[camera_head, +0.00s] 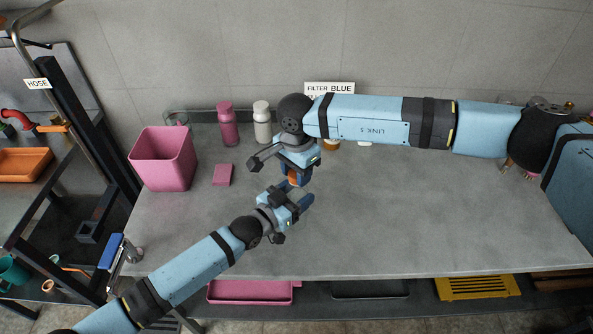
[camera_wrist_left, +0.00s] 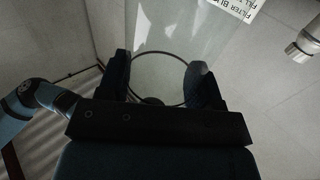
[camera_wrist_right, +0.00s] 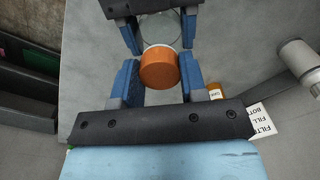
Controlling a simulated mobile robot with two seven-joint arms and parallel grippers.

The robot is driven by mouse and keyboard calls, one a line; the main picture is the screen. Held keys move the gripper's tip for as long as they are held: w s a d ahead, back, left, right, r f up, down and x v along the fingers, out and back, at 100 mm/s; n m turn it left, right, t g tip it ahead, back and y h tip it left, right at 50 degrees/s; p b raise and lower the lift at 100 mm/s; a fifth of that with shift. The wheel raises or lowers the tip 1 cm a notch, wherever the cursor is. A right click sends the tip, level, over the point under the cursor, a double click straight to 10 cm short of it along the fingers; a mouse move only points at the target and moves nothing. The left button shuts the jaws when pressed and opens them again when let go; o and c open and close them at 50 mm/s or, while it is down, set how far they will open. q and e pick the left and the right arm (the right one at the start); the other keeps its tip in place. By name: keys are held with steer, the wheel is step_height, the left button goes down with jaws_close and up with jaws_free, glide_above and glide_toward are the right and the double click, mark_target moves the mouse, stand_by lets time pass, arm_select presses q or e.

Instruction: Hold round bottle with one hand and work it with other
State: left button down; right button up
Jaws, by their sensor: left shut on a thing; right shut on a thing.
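The round bottle is clear, with an orange cap (camera_wrist_right: 158,70). Its clear body (camera_wrist_right: 158,28) shows between my left fingers in the right wrist view, and its glass (camera_wrist_left: 160,66) fills the space between them in the left wrist view. My left gripper (camera_head: 299,203) is shut on the body above the worktop. My right gripper (camera_wrist_right: 158,82) is shut on the orange cap, one finger on each side. In the head view the cap (camera_head: 293,180) shows between the two grippers, and most of the bottle is hidden. I cannot tell whether the cap has turned.
A pink bin (camera_head: 162,160), pink block (camera_head: 222,175), pink bottle (camera_head: 228,125) and white bottle (camera_head: 262,122) stand left on the grey worktop (camera_head: 420,210). A "FILTER BLUE" sign (camera_head: 330,89) is at the back. A tap (camera_head: 115,255) is at the left edge.

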steer(key=shift+r, duration=0.2)
stand_by(0.6)
steer(key=shift+r, duration=0.9)
steer(key=shift+r, duration=0.1)
steer(key=shift+r, duration=1.95)
arm_select(q)
steer(key=shift+c, duration=1)
jaws_free()
